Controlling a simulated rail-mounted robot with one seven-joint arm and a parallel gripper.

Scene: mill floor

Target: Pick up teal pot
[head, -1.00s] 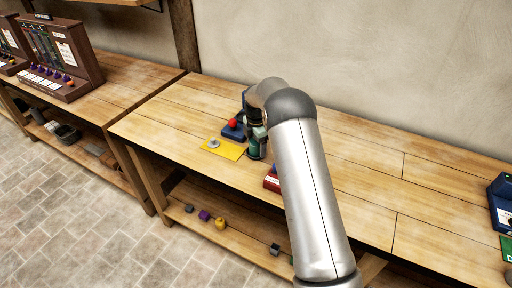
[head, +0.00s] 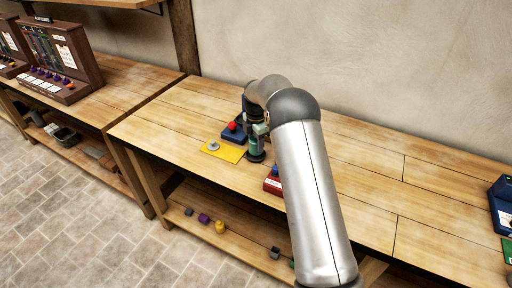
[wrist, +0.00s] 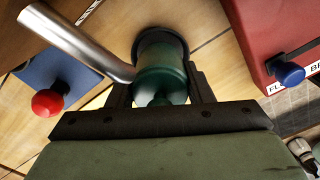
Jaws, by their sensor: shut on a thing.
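The teal pot (head: 257,147) is upright at the front part of the bench, in the middle of the head view. In the wrist view the pot (wrist: 161,64) is between my two fingers, which touch it on both sides. My gripper (wrist: 160,88) is shut on it; in the head view the gripper (head: 258,129) is above the pot and partly hidden by my arm. I cannot tell whether the pot's base is clear of the bench.
A blue box with a red knob (head: 233,127) and a yellow plate with a grey knob (head: 213,146) are to the left. A red box with a blue knob (wrist: 289,73) is on the other side. The right bench top is mostly clear.

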